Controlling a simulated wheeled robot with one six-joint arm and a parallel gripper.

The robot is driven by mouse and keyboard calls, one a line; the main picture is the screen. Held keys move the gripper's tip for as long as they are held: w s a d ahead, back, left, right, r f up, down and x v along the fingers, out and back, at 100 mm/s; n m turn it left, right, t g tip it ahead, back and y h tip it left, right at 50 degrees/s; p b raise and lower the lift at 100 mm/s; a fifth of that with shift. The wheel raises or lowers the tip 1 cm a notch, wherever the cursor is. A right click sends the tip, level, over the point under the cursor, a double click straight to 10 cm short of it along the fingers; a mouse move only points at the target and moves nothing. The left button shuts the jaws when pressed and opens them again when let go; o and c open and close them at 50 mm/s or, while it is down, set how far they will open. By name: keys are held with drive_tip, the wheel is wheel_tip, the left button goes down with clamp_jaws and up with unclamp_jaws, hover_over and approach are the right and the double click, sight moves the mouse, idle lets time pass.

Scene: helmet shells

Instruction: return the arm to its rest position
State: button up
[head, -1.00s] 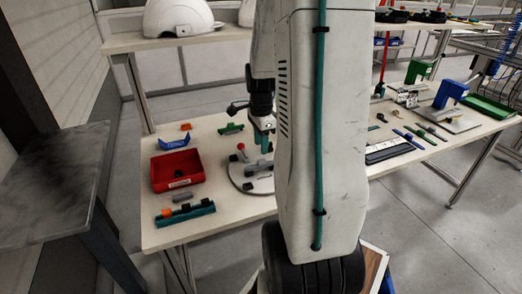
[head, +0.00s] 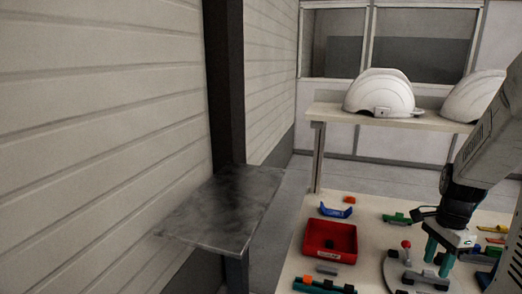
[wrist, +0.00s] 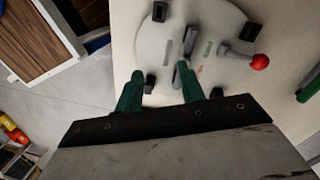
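My gripper (head: 437,262) shows at the right of the head view, with two green fingers pointing down over the round grey fixture plate (head: 394,270). In the wrist view my gripper (wrist: 160,75) has its fingers spread apart, with nothing held between them. Below them lies the round plate (wrist: 205,25) with black blocks, a grey bar and a red-knobbed lever (wrist: 259,62). The fingers look to be above the plate; I cannot tell the exact height. Most of my arm is cut off by the right edge of the head view.
A red bin (head: 315,247), a blue bracket (head: 336,212) and a green part (head: 396,219) lie on the worktable (head: 372,212). White helmet shells (head: 380,93) stand on a shelf behind. A dark metal table (head: 225,210) stands at left by the wall.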

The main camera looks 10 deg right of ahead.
drive_tip(key=s+a+r+n, duration=0.3)
drive_tip(key=a+r+n, duration=0.2)
drive_tip(key=a, duration=0.4)
drive_tip(key=s+a+r+n+t, duration=0.1)
drive_tip(key=s+a+r+n, duration=0.2)
drive_tip(key=a+r+n, duration=0.2)
drive_tip(key=s+a+r+n+t+h, duration=0.1)
drive_tip(key=s+a+r+n, duration=0.3)
drive_tip(key=a+n, duration=0.5)
drive_tip(key=a+r, duration=0.1)
drive_tip(key=a, duration=0.3)
drive_tip(key=shift+a+r+n, duration=0.3)
drive_tip(key=shift+r+n, duration=0.05)
drive_tip(key=shift+n, duration=0.05)
